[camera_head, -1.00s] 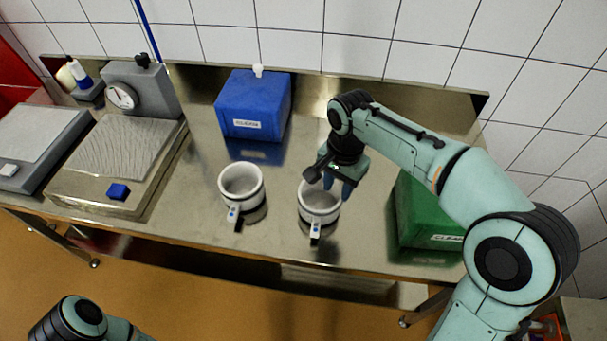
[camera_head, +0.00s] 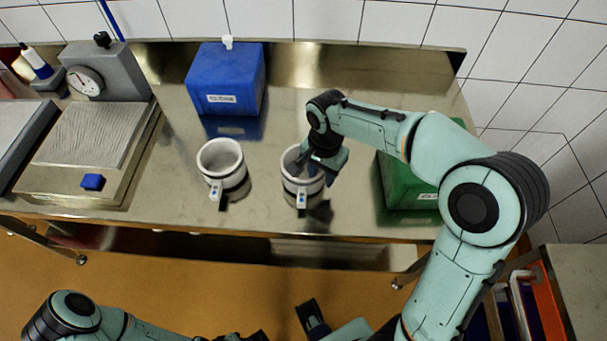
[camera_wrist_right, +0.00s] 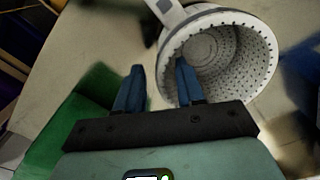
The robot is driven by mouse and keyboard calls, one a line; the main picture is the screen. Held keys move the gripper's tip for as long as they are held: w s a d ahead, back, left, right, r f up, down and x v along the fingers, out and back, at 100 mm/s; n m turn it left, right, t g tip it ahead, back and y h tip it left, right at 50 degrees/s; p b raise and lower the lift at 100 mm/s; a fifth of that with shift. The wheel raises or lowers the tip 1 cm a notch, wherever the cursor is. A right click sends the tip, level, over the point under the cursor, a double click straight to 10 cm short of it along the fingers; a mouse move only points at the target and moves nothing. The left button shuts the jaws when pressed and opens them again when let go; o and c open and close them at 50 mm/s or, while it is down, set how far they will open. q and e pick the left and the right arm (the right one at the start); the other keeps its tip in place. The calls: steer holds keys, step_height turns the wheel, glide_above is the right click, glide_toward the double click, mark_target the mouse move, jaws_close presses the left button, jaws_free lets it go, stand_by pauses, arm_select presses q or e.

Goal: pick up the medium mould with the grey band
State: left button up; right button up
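Two white moulds stand upright on the steel table in the head view, a left mould (camera_head: 222,160) and a right mould (camera_head: 291,187). Each shows a dark band and a front tab with a blue mark; I cannot tell the band colours surely. My right gripper (camera_head: 316,166) is at the right mould's right rim and hides part of it. In the right wrist view, its blue fingers (camera_wrist_right: 159,68) are apart with nothing gripped between them. One finger overlaps the perforated mould's opening (camera_wrist_right: 215,58); the other is outside. My left arm shows at the bottom left; its gripper is unclear.
A blue box (camera_head: 224,80) stands behind the moulds. A green box (camera_head: 400,185) is close to the right of my right gripper. A scale (camera_head: 85,140) with a dial and a small blue block (camera_head: 92,182) is at left.

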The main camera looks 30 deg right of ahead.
step_height(320, 180, down, 2)
steer(key=shift+f, duration=0.1)
jaws_close()
